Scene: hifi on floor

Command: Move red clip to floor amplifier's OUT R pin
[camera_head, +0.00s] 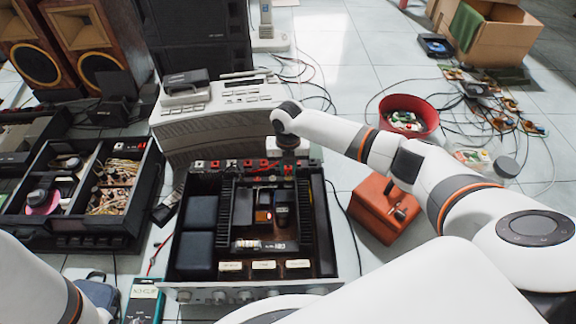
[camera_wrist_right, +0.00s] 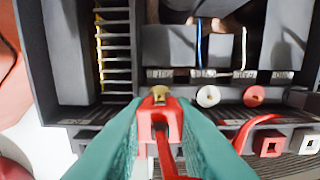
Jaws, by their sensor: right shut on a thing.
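My right gripper (camera_head: 288,153) is over the back edge of the open floor amplifier (camera_head: 335,262). In the right wrist view its green fingers (camera_wrist_right: 160,128) are shut on the red clip (camera_wrist_right: 160,115), whose red lead runs back between them. The clip's front end meets or overlaps a brass pin (camera_wrist_right: 160,92) in the terminal row. I cannot tell whether the clip grips the pin. The small labels above the row are too blurred to read, so I cannot confirm which pin is OUT R. My left arm shows at the lower left; its gripper is out of view.
Beside the brass pin are a white terminal (camera_wrist_right: 208,96) and a red terminal (camera_wrist_right: 254,96). A grey device (camera_head: 200,125) stands close behind the amplifier. A red-orange box (camera_head: 375,222) is to its right, a multimeter (camera_head: 144,302) at front left. Cables lie around a red bowl (camera_head: 428,112).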

